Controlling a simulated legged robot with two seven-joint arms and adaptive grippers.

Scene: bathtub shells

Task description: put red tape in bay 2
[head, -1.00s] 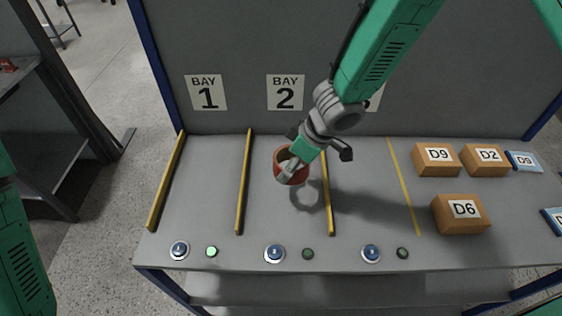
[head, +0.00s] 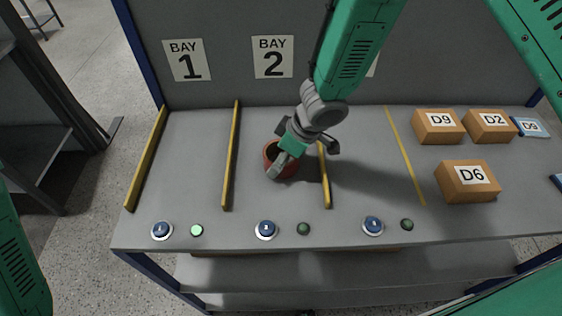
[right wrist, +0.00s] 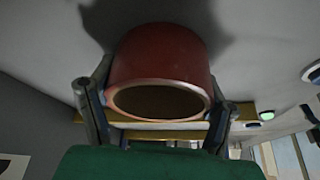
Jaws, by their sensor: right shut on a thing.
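The red tape (head: 290,171) is a thick red ring in the head view, in bay 2 between two yellow dividers. Its open end also shows in the right wrist view (right wrist: 160,60). My right gripper (head: 283,157) is shut on the tape, with a finger on either side of it in the right wrist view (right wrist: 157,105). The tape is at or just above the shelf surface; I cannot tell whether it touches. The bay 2 sign (head: 273,57) is on the back panel behind it. My left gripper is out of view.
Yellow dividers stand left (head: 231,160) and right (head: 325,185) of the tape. Blue buttons, such as the middle one (head: 266,230), line the front edge. The left lamp (head: 196,230) glows green. Boxes, including D6 (head: 468,188), sit at right. Bay 1 (head: 180,165) is empty.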

